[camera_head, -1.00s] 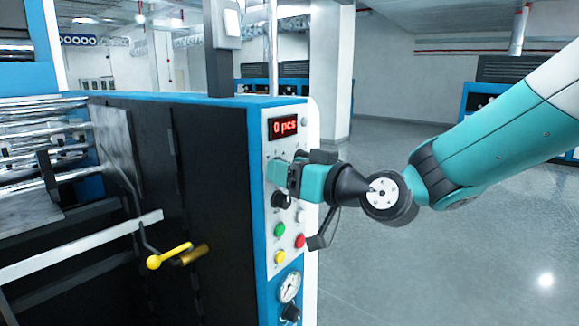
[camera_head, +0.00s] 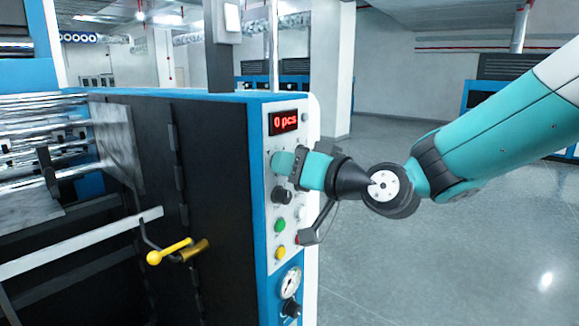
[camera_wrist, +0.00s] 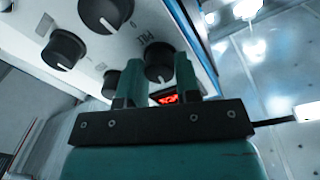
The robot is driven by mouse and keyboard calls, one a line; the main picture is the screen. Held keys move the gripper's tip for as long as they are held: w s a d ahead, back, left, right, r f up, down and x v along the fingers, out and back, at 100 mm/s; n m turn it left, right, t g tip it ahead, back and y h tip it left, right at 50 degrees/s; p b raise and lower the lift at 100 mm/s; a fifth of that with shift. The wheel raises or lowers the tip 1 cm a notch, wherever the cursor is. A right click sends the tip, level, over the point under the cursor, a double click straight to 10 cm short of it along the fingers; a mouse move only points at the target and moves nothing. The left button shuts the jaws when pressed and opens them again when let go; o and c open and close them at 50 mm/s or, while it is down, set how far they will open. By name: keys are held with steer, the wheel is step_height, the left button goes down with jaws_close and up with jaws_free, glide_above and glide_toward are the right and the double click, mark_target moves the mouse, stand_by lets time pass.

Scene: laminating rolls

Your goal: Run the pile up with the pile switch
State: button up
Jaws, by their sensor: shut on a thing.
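My gripper (camera_head: 280,163) is at the control panel (camera_head: 270,268), just below the red display reading "0 pcs" (camera_head: 284,122). In the wrist view, the two teal fingers of my gripper (camera_wrist: 159,72) are closed around a round black knob (camera_wrist: 158,62) on the panel face. The fingers hide the knob in the head view. Another black knob (camera_head: 281,194) is free below the gripper.
Below are a green button (camera_head: 280,225), a yellow button (camera_head: 280,253), a gauge (camera_head: 290,284) and a lower knob (camera_head: 291,309). A yellow-handled crank (camera_head: 168,253) sticks out at the left. Open floor (camera_head: 450,270) lies to the right.

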steer(key=m, duration=0.5)
steer(key=shift+w+d, duration=0.1)
steer(key=shift+m, duration=0.4)
stand_by(0.3)
steer(key=o, duration=0.9)
steer(key=shift+b+v, duration=3.8)
steer(key=shift+v, duration=4.85)
steer(key=shift+r, duration=0.1)
